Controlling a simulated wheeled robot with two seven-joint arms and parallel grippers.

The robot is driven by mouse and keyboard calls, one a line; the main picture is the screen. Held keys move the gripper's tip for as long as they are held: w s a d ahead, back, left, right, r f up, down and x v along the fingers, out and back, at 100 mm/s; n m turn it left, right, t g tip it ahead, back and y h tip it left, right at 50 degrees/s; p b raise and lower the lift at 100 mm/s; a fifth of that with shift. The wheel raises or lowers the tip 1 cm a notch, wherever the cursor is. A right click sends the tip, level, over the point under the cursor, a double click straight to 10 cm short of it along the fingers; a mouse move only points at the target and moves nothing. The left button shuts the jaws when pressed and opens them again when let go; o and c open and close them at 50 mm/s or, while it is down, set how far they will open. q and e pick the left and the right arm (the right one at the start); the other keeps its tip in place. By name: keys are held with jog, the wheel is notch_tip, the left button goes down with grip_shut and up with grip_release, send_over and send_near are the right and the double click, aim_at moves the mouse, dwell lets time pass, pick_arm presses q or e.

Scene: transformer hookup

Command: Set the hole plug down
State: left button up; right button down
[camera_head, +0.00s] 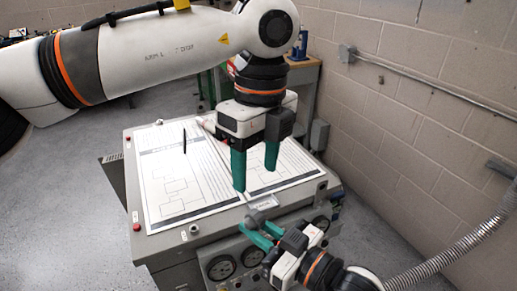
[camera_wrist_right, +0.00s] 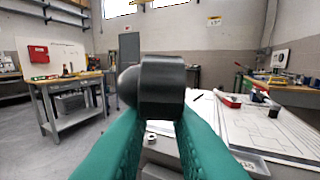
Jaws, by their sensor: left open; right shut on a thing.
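The hole plug (camera_wrist_right: 160,88) is a dark grey round cap with a domed side. In the right wrist view it sits between the green fingertips of my right gripper (camera_wrist_right: 158,118), which is shut on it. In the head view my right gripper (camera_head: 258,230) is at the front edge of the grey cabinet, and the plug (camera_head: 255,216) shows as a small grey shape at its tips. My left gripper (camera_head: 255,179) is open and empty, pointing down over the cabinet top, above and behind the right one.
The grey cabinet (camera_head: 180,243) carries printed diagram sheets (camera_head: 172,190), a dark pen (camera_head: 184,140) and small red buttons. Round gauges (camera_head: 221,267) line its front. A block wall (camera_head: 420,110) with conduit stands at the right. A workbench (camera_wrist_right: 62,85) is farther off.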

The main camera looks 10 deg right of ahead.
aim_at(253, 214)
pick_arm(q)
jog(key=f, duration=0.9)
jog(key=shift+s+a+f, duration=0.15)
jog(key=shift+a+f, duration=0.1)
jog(key=shift+f, duration=0.05)
jog(key=c, duration=1.1)
jog(key=shift+c, duration=0.4)
pick_arm(e)
jog(key=c, duration=1.3)
grip_release()
jog(key=shift+o, duration=0.2)
jog(key=s+d+f+m+t+h, duration=0.4)
jog(key=d+f+m+h, duration=0.4)
jog(key=d, duration=0.5)
notch_tip(253, 214, down, 2)
jog(key=h, duration=0.3)
jog(key=shift+h, duration=0.3)
